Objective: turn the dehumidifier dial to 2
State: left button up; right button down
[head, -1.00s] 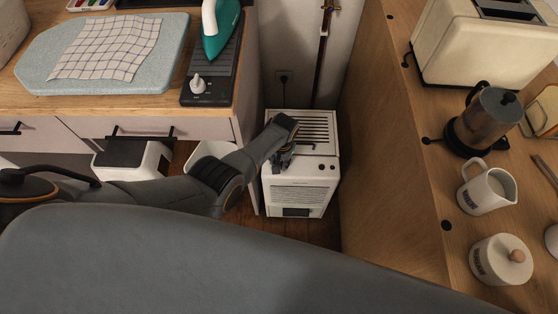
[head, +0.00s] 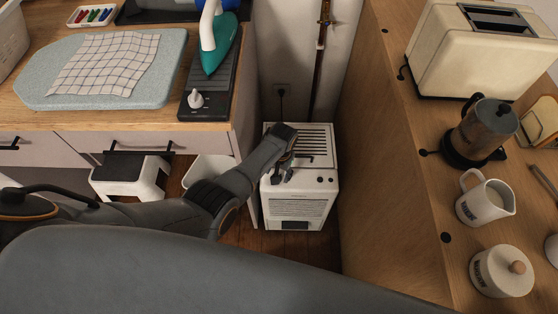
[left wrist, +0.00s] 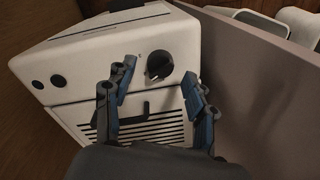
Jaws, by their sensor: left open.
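The dehumidifier (head: 300,207) is a white box on the floor between the cabinet and the wooden counter, with dark slots on top and a grille on its front. Its dark round dial (left wrist: 160,66) shows in the left wrist view on the white panel; its setting cannot be read. My left gripper (head: 284,174) is at the upper front of the dehumidifier. In the left wrist view the left gripper (left wrist: 158,88) is open, its blue-padded fingers on either side of the dial and apart from each other. In the head view the gripper hides the dial. My right gripper is out of view.
Two dark round spots (left wrist: 49,82) sit on the same panel. The cabinet side (left wrist: 255,80) stands close beside the dehumidifier. A wooden counter (head: 395,190) rises on its right. A white bin (head: 207,170) and step stool (head: 130,178) are to the left.

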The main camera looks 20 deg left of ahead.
pick_arm(q)
notch_tip(320, 180, up, 10)
jog(key=shift+s+d, duration=0.15)
jog(key=shift+d, duration=0.2)
dwell(0.4)
